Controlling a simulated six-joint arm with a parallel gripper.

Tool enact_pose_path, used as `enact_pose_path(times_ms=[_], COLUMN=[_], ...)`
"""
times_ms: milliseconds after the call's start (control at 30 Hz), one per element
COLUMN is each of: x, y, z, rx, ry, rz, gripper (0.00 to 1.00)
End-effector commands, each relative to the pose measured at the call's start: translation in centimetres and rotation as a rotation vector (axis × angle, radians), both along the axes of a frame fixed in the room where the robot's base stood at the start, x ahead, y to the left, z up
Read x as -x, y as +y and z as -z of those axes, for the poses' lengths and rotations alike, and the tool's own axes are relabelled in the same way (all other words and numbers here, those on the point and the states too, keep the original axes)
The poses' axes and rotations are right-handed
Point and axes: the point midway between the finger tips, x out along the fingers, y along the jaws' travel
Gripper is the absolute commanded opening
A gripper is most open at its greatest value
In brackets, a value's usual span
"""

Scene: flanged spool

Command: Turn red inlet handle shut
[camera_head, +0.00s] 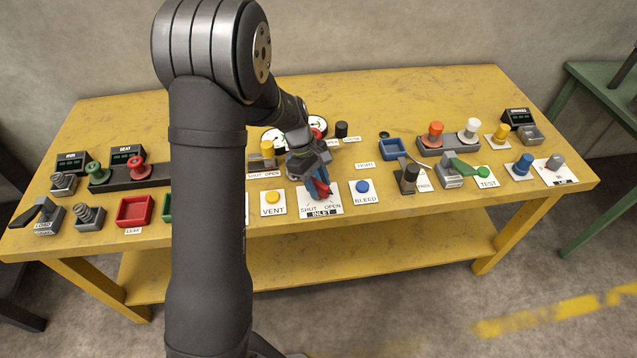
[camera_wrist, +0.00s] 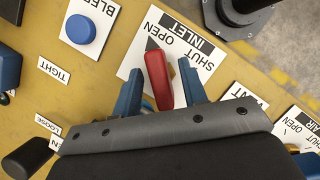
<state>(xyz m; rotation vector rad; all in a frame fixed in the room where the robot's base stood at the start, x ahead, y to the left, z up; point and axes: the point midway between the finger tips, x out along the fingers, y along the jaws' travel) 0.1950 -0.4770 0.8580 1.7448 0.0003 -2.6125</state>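The red inlet handle (camera_wrist: 158,80) stands over the white INLET plate (camera_wrist: 150,30), marked SHUT and OPEN. In the wrist view the far end of the handle is close to the word OPEN. My gripper (camera_wrist: 161,70) has its two blue fingers on either side of the handle. A gap shows between the handle and the right finger; the left finger is very close to it, and I cannot tell if they touch. In the head view my gripper (camera_head: 319,187) points down over the INLET plate (camera_head: 321,204) and hides most of the handle.
A yellow VENT button (camera_head: 273,197) and a blue BLEED button (camera_head: 362,187) flank the plate closely. Behind my gripper stand gauges (camera_head: 273,139) and a black knob (camera_head: 341,129). The table's front edge is near.

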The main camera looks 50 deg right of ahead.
Motion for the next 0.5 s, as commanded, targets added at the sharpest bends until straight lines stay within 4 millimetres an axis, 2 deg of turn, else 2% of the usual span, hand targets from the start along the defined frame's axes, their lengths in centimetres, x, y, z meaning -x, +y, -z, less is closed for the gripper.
enact_pose_path(times_ms=[267,467,500], x=[0.06,0.05,0.04], y=[-0.01,-0.02,-0.01], z=[0.14,0.12,0.12], rx=[0.0,0.0,0.0], ry=[0.0,0.0,0.0], rz=[0.0,0.0,0.0], gripper=[0.39,0.0,0.0])
